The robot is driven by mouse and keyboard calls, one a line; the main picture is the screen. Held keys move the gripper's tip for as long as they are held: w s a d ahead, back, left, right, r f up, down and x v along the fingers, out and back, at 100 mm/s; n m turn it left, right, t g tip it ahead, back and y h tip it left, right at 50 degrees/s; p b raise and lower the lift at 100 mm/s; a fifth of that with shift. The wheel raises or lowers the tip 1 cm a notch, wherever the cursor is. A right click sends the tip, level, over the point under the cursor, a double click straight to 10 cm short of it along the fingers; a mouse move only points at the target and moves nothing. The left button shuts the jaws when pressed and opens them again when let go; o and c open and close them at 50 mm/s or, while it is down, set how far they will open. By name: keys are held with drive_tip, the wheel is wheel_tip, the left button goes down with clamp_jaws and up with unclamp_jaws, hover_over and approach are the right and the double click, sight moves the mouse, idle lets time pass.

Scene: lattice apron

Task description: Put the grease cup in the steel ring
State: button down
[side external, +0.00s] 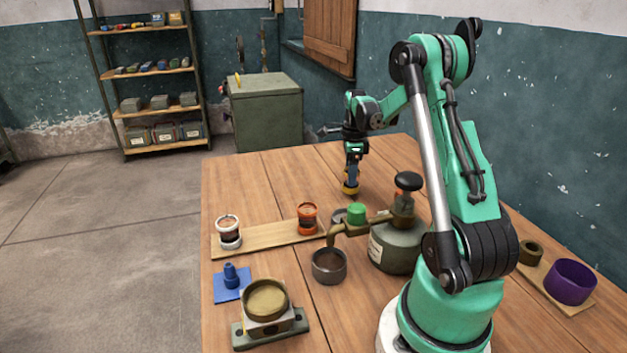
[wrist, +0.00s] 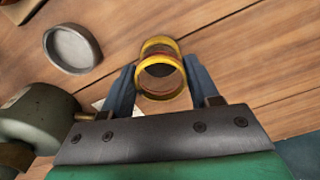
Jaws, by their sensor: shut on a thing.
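My gripper (side external: 350,191) is shut on a yellow-rimmed grease cup (wrist: 160,72) with a clear, brownish body. The yellow cup also shows at the fingertips in the side view (side external: 350,187). It appears to be just above the table, but I cannot tell the exact gap. A round grey piece that looks like the steel ring (wrist: 72,48) lies on the planks at the upper left of the wrist view, apart from the cup. In the side view, a grey rim (side external: 339,215) shows partly hidden beside a green-topped piece (side external: 356,214).
An oil can (side external: 394,247) with a long spout stands close to my gripper. A wooden strip (side external: 270,236) bears a white-rimmed cup (side external: 229,232) and an orange cup (side external: 307,218). A dark round cup (side external: 329,266) stands in front. Planks behind my gripper are clear.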

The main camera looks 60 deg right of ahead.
wheel_tip(320, 180, up, 18)
drive_tip(key=s+a, duration=0.3)
drive_tip(key=a, duration=0.7)
wheel_tip(320, 180, down, 19)
drive_tip(key=shift+w+r, duration=0.1)
idle(0.4)
drive_tip(key=shift+c, duration=1.1)
unclamp_jaws()
drive_tip(key=shift+f, duration=0.2)
drive_tip(key=shift+r, duration=0.1)
